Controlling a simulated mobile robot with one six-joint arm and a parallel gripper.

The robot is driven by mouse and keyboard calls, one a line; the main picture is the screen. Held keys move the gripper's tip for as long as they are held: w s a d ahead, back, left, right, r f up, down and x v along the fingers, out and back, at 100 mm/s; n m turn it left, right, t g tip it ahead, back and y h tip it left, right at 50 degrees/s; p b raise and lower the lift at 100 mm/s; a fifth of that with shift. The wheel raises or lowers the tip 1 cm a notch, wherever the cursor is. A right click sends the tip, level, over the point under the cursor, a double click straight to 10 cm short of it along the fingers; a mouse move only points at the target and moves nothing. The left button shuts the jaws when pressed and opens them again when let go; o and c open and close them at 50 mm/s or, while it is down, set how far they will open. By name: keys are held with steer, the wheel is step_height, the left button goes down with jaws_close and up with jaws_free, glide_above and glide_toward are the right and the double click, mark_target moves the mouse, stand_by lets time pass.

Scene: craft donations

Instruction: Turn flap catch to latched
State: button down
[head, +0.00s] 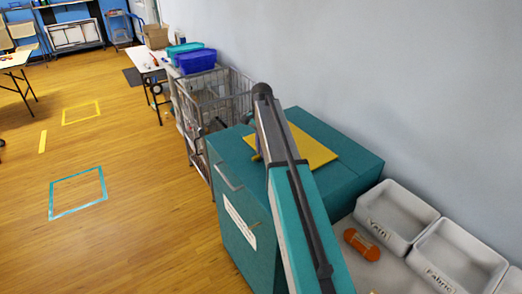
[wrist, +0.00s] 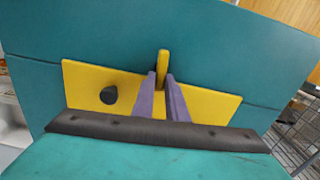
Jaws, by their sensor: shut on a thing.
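The teal bin (head: 240,185) stands against the wall with a yellow plate (head: 312,152) on its top, partly hidden by my arm. In the wrist view, the yellow plate (wrist: 205,104) lies on the teal surface with a dark round knob (wrist: 108,95) at its left. A yellow catch handle (wrist: 162,65) sticks up past the plate's edge. My gripper (wrist: 162,82) has its two purple fingers closed on either side of this handle. The handle's lower part is hidden between the fingers. Neither view shows any marking that tells the catch's position.
Grey trays marked Yarn (head: 392,222) and Fabric (head: 450,258) stand right of the bin, with an orange skein (head: 360,244) beside them. A wire cart (head: 215,95) stands behind the bin. A blue box (head: 196,62) is farther back.

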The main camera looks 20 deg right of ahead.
steer(key=shift+d+m, duration=0.2)
steer(key=shift+m, duration=0.4)
steer(key=c, duration=1.8)
jaws_free()
steer(key=shift+o, duration=0.2)
steer(key=shift+a, duration=0.1)
steer(key=shift+r, duration=0.15)
step_height(320, 180, up, 14)
steer(key=b, duration=0.3)
steer(key=shift+f, duration=0.25)
step_height(320, 180, up, 9)
steer(key=p, duration=0.9)
